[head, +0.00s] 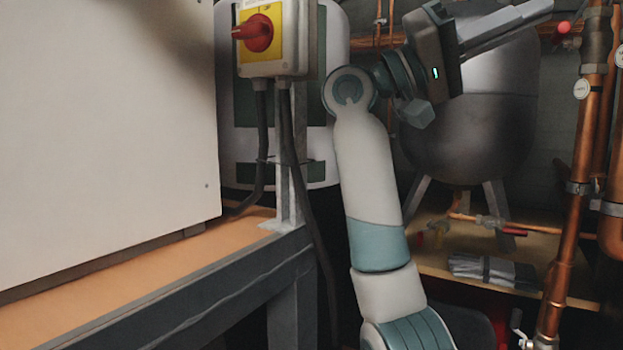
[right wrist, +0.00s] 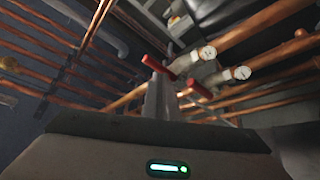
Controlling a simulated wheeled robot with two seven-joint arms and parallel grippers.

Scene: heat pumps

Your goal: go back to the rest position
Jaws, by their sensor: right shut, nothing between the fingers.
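My right gripper (head: 546,8) is at the upper right of the head view. Its arm rises from the bottom centre, and its grey fingers point right and slightly up in front of the dark round tank (head: 480,110). The fingers are together and hold nothing. In the right wrist view, the shut fingers (right wrist: 163,88) point up toward copper pipes and red valve handles. My left gripper is not in view.
A switch box with a red rotary knob (head: 257,33) stands left of my arm, above a bench with an orange-brown top (head: 120,270). Vertical copper pipes (head: 580,180) stand at the right. Folded grey gloves (head: 495,270) lie on a low shelf. A red handle (right wrist: 157,65) shows near my fingers.

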